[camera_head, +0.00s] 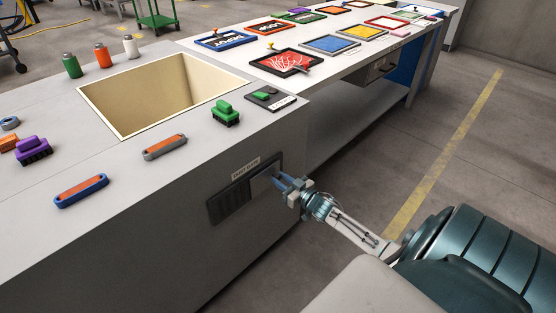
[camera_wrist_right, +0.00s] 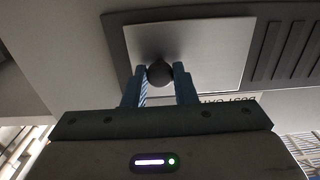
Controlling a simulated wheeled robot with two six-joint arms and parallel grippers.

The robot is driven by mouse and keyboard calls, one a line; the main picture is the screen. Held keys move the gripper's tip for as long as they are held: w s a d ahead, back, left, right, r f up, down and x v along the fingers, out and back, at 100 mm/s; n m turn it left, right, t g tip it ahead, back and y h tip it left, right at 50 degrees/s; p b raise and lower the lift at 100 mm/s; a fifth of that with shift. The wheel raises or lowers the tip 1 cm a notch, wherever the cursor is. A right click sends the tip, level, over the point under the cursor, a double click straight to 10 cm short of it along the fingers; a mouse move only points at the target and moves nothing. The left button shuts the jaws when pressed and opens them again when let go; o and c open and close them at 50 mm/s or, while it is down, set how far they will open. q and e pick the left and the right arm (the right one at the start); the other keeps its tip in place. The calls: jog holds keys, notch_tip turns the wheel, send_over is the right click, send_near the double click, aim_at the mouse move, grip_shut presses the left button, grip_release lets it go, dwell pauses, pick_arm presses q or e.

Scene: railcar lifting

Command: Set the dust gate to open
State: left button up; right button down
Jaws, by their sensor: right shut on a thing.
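The dust gate is a dark slotted panel (camera_head: 233,199) on the front face of the grey bench, with a grey sliding plate (camera_head: 262,184) at its right end. A label (camera_head: 245,168) sits above it. In the right wrist view the plate (camera_wrist_right: 215,50) fills the upper middle, with a round dark knob (camera_wrist_right: 159,73) on it. My right gripper (camera_head: 282,184) is at the plate, and its blue fingers (camera_wrist_right: 160,85) are shut on the knob. The slots show beside the plate. My left gripper is not in view.
The bench top has a square open basin (camera_head: 150,115), several brushes and scrapers, and three small bottles (camera_head: 103,55). A green brush (camera_head: 226,114) stands near the front edge. A white table (camera_head: 330,70) with framed screens stands behind. Floor to the right is clear.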

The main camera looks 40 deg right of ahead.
jog(key=c, duration=1.6)
grip_release()
jog(key=shift+d, duration=0.2)
jog(key=o, duration=0.4)
jog(key=shift+d, duration=0.1)
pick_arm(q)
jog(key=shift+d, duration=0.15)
pick_arm(e)
jog(key=shift+o, duration=0.2)
jog(key=shift+s, duration=0.1)
jog(key=shift+s, duration=0.3)
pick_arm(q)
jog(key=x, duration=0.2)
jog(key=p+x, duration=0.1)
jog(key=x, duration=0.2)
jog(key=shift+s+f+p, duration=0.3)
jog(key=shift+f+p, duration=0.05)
pick_arm(e)
jog(key=s, duration=1)
jog(key=shift+d, duration=0.4)
